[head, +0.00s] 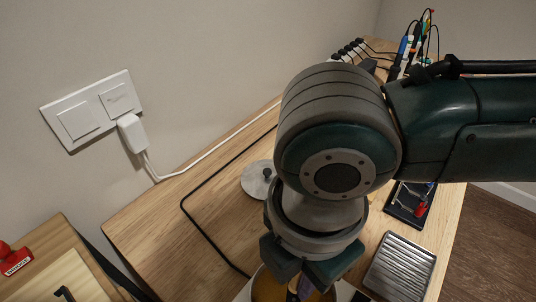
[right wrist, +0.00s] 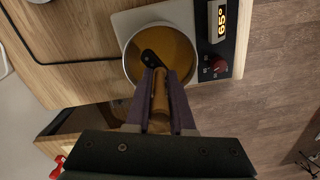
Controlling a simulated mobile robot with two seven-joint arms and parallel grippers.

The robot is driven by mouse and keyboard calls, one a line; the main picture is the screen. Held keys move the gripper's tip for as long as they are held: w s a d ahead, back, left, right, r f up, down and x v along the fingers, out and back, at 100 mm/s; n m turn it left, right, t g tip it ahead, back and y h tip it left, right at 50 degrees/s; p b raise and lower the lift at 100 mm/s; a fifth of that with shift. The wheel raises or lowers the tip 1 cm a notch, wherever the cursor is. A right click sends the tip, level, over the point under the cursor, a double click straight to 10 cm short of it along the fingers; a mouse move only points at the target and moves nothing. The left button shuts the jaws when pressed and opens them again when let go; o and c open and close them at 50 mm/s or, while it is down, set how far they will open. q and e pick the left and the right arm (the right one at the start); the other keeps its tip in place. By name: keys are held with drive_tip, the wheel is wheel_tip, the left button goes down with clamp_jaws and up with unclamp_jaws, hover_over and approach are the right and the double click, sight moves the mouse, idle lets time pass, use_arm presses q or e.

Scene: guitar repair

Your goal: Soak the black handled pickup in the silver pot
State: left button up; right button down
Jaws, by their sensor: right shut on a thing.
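The silver pot (right wrist: 127,62) holds amber liquid and stands on a hot plate in the right wrist view. My right gripper (right wrist: 162,78) is shut on a brown, rod-like piece (right wrist: 159,98) at the pot's near rim. A black piece (right wrist: 154,60) shows just beyond the fingertips, over or in the liquid; it looks like part of the black handled pickup. I cannot tell how deep it sits. In the head view my right gripper (head: 303,285) points down at the pot's amber contents (head: 267,287), and my wrist hides most of the pot. My left gripper is out of view.
A round metal lid (head: 255,184) lies left of my wrist. A black cable (head: 207,222) crosses the wooden table. A ridged metal tray (head: 401,265) is at right.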

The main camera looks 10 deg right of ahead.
sight(294, 293)
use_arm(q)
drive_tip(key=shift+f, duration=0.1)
use_arm(e)
drive_tip(key=shift+f, duration=0.2)
use_arm(q)
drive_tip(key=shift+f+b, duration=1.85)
drive_tip(key=shift+b, duration=0.1)
use_arm(e)
drive_tip(key=shift+f, duration=2.95)
idle(2.8)
